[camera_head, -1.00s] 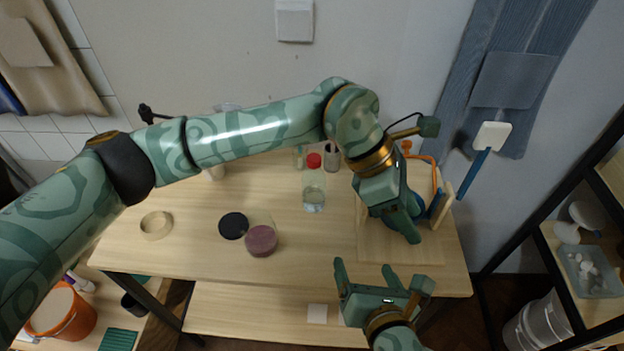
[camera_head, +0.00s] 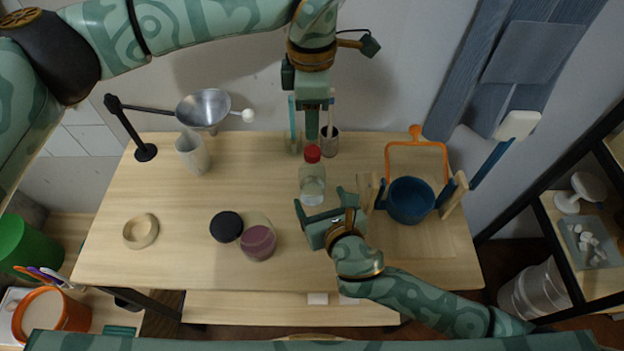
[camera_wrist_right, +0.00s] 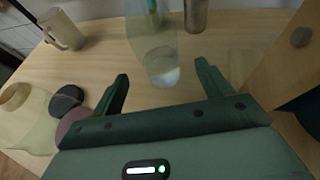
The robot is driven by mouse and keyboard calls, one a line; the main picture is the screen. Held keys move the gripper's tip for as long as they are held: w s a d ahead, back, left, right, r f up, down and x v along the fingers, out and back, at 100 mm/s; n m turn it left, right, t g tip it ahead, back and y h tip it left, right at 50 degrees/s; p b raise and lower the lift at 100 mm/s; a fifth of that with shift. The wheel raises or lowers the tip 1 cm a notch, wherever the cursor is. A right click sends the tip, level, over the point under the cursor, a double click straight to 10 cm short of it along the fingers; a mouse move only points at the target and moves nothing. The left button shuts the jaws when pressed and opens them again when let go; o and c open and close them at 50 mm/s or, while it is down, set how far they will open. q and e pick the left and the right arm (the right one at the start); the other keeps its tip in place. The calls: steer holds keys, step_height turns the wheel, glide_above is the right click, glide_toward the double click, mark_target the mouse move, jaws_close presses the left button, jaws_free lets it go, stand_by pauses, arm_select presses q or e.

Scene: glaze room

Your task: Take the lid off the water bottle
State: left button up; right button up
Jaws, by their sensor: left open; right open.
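The water bottle (camera_head: 312,190) is clear, stands upright on the table and has a red lid (camera_head: 312,154) on top. My left gripper (camera_head: 312,132) points down just above and behind the lid in the head view. It is open, its jaws seen nearly edge-on. My right gripper (camera_head: 319,199) is open in front of the bottle's lower part. In the right wrist view the clear bottle body (camera_wrist_right: 160,62) stands ahead, between the directions of the two spread fingers (camera_wrist_right: 163,80). No contact shows there, and the lid is out of that view.
A metal cup (camera_head: 330,147) with tools stands behind the bottle. A blue pot (camera_head: 411,201) in a wooden stand is at right. The table's left middle is mostly clear.

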mark_target(316, 193)
arm_select(q)
steer(key=shift+s, duration=0.1)
arm_select(e)
steer(key=x, duration=0.6)
